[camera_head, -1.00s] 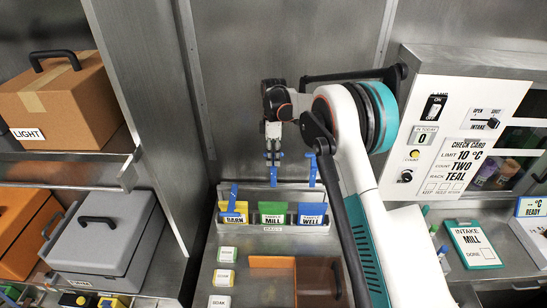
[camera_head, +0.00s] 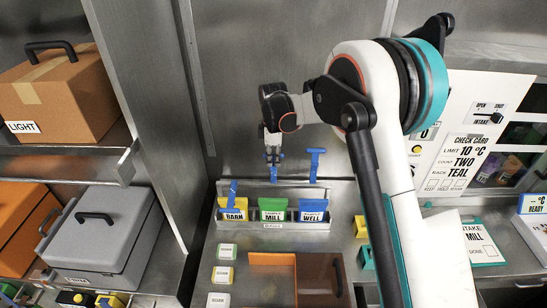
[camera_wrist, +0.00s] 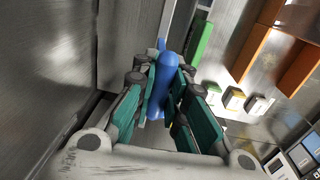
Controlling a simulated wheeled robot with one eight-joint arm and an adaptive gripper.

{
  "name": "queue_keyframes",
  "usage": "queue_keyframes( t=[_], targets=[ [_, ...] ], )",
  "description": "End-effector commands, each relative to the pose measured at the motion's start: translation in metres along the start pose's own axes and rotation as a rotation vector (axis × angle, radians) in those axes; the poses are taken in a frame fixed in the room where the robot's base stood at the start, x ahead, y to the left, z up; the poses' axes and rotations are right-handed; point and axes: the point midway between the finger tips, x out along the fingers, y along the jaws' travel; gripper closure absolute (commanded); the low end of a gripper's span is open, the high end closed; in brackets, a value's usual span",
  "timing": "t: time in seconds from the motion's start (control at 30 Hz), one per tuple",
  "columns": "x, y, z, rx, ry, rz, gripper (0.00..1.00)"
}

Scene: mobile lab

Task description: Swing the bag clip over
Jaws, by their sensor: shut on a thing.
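My gripper (camera_head: 272,155) is shut on the blue bag clip (camera_head: 273,174) behind the green MILL bag (camera_head: 273,209). In the wrist view the blue clip (camera_wrist: 163,80) stands between the teal fingers of my gripper (camera_wrist: 160,95), with a green strip, likely the MILL bag (camera_wrist: 201,42), beside it. A second blue clip (camera_head: 232,192) leans over the yellow BARN bag (camera_head: 233,210). A third blue clip (camera_head: 315,163), T-shaped, stands upright behind the blue WELL bag (camera_head: 313,211). The lower end of the held clip is hidden behind the MILL bag.
The bags stand in a metal rack (camera_head: 252,227) against the back wall. Small labelled blocks (camera_head: 223,276) and an orange and brown tray (camera_head: 272,259) lie in front. A check-card panel (camera_head: 462,125) stands right; a grey case (camera_head: 102,238) and cardboard box (camera_head: 60,98) sit left.

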Motion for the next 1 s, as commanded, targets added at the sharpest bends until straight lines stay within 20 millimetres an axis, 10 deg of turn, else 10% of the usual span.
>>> queue_keyframes(
  t=[1.0],
  targets=[
    [0.056,-0.103,-0.001,-0.002,0.001,0.846,1.00]
  ],
)
